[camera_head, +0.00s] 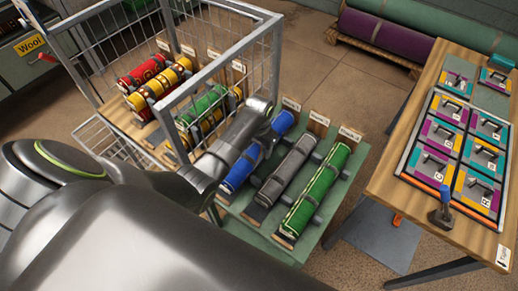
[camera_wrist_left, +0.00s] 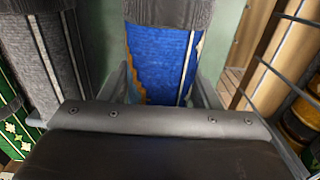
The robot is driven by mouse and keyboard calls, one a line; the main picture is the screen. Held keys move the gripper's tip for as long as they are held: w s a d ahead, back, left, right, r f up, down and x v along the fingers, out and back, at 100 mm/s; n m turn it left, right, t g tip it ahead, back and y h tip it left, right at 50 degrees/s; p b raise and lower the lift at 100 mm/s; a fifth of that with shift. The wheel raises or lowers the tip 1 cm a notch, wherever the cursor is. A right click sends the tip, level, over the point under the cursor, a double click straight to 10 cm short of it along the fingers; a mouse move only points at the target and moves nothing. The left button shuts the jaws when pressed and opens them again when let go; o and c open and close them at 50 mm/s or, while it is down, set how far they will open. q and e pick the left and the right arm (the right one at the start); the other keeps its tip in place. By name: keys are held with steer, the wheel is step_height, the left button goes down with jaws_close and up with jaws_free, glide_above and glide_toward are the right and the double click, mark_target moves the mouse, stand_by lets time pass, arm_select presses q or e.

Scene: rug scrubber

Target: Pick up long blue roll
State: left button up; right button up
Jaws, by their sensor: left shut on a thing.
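The long blue roll (camera_head: 236,173) lies in line with the grey and green rolls over the green table, partly covered by my left arm in the head view. My left gripper (camera_head: 262,138) is at its middle. In the left wrist view, the blue roll (camera_wrist_left: 160,62) passes between the two fingers of my left gripper (camera_wrist_left: 163,88), with a grey band around it above. The gripper is shut on the roll. I cannot tell whether the roll is lifted off the table. My right gripper is not in view.
A grey roll (camera_head: 287,170) and a green roll (camera_head: 318,190) lie to the right on the green table (camera_head: 352,168). A wire cage cart (camera_head: 272,55) with red, yellow and green rolls stands close on the left. A wooden table (camera_head: 446,57) with coloured panels is at right.

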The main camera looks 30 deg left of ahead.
arm_select(q)
step_height(320, 180, up, 15)
steer(key=p, duration=0.2)
steer(key=shift+r, duration=0.2)
